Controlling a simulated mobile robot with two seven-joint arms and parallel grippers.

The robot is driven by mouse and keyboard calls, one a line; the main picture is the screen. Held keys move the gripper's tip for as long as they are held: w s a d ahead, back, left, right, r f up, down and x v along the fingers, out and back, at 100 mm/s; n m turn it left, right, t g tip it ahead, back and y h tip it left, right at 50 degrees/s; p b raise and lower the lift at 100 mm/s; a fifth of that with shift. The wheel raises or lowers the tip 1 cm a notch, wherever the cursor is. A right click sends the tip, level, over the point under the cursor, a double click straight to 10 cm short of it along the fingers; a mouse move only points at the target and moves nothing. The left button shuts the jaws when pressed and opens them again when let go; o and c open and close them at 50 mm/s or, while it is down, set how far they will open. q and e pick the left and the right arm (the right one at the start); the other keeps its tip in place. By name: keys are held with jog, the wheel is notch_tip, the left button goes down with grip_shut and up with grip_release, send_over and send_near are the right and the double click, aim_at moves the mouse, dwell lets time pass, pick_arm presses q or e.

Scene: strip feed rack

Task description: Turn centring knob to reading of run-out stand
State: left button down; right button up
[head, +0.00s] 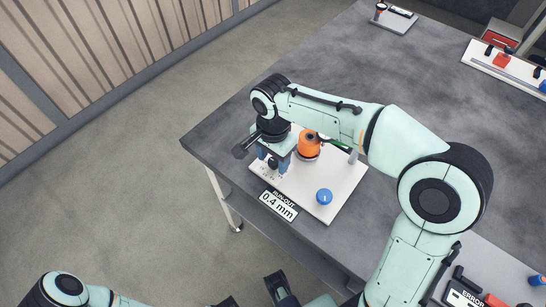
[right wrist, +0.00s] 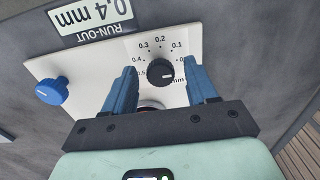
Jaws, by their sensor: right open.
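The run-out stand is a white plate (head: 335,178) with a label (head: 278,205) reading "RUN-OUT 0.4 mm", which also shows in the right wrist view (right wrist: 93,18). The black centring knob (right wrist: 160,71) sits inside a printed scale from 0 to 0.5 mm. Its white mark points right, towards the low end; the exact reading is unclear. My right gripper (right wrist: 162,74) is open, with its blue fingers apart on either side of the knob. I cannot tell whether they touch it. In the head view my right gripper (head: 279,156) is over the plate's left corner.
A blue knob (head: 324,197) and an orange part (head: 309,146) are on the same plate. Another white rack (head: 505,68) and a small grey stand (head: 393,18) are farther back. An "ERROR" display (head: 466,296) is at bottom right. The middle of the table is clear.

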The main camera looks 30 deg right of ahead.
jog(key=c, duration=1.1)
jog(key=shift+o, duration=0.2)
